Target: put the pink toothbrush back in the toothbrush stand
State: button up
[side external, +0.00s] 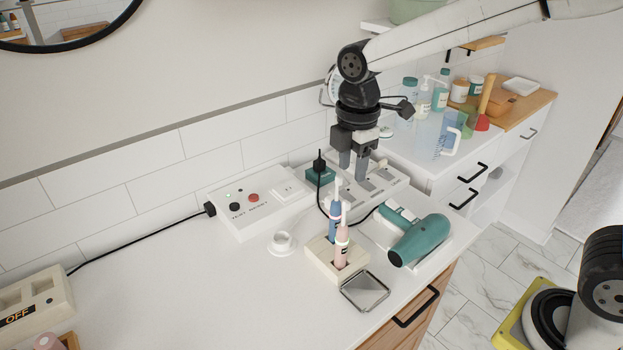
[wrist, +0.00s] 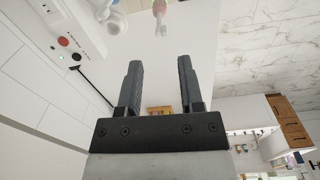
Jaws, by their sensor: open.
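The pink toothbrush (side external: 341,247) stands upright at the pale toothbrush stand (side external: 322,262); its lower end appears to be in the stand's front slot. A blue toothbrush (side external: 334,224) stands just behind it. My gripper (side external: 353,176) is open and empty, pointing down above and behind the stand, over the white power strip. In the wrist view my gripper (wrist: 158,62) shows two spread fingers with nothing between them. A small pinkish item (wrist: 160,10) shows at the top edge there, cut off; I cannot tell surely whether it is the pink toothbrush.
A teal hair dryer (side external: 421,240) lies right of the stand. A square metal dish (side external: 364,291) sits in front, and a white ring-shaped holder (side external: 283,243) to the left. A white power box (side external: 250,203) and teal plug (side external: 319,175) with black cable stand behind.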

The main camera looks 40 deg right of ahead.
jog(key=s+d+f+m+t, duration=0.2)
jog(key=s+d+f+m, duration=0.5)
jog(key=s+f+m, duration=0.4)
jog(key=shift+d+m, duration=0.4)
jog(key=shift+m, duration=2.5)
